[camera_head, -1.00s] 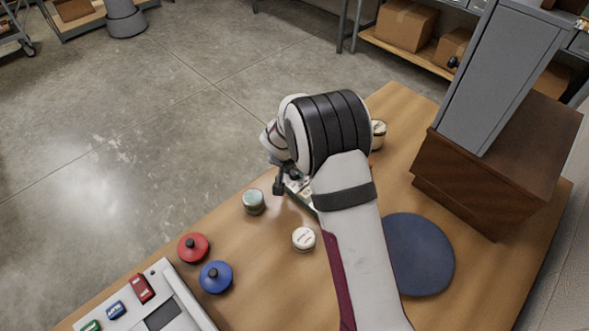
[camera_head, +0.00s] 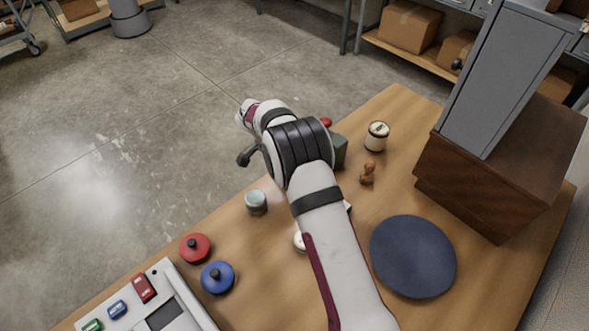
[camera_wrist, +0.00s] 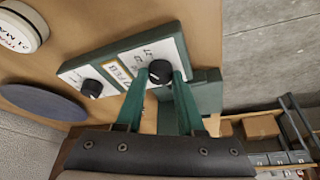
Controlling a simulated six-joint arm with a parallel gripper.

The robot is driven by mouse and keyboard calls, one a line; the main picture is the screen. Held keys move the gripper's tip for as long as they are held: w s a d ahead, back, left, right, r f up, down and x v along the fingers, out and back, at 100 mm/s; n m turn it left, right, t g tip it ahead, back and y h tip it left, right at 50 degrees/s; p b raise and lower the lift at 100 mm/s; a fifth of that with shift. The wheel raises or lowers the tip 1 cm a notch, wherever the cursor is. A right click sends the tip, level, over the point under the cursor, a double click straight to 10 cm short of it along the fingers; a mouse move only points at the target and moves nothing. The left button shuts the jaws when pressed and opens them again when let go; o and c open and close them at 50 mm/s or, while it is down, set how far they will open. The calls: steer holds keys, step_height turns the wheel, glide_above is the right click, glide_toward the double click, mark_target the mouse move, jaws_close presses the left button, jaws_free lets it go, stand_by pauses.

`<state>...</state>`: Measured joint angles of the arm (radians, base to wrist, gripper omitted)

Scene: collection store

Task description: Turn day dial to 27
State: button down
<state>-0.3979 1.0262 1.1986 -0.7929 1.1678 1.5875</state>
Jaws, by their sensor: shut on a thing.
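A calendar board (camera_wrist: 140,48) with a green edge and white face lies in the wrist view. It has two black dials. In the head view the board and fingertips are mostly hidden behind my arm.
A dark green block (camera_wrist: 207,92) stands beside the fingers. A blue round mat (camera_head: 413,256), a cream jar (camera_head: 377,136), a brown figurine (camera_head: 368,173) and a pale green jar (camera_head: 256,202) are on the table. Red (camera_head: 195,247) and blue (camera_head: 217,277) knobbed discs lie near left. A wooden cabinet (camera_head: 490,180) stands right.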

steer(key=shift+w+a+m+g, duration=0.15)
steer(key=shift+m+g, duration=0.65)
steer(key=shift+m, duration=1)
steer(key=c, duration=0.5)
jaws_free()
steer(key=v, duration=1.2)
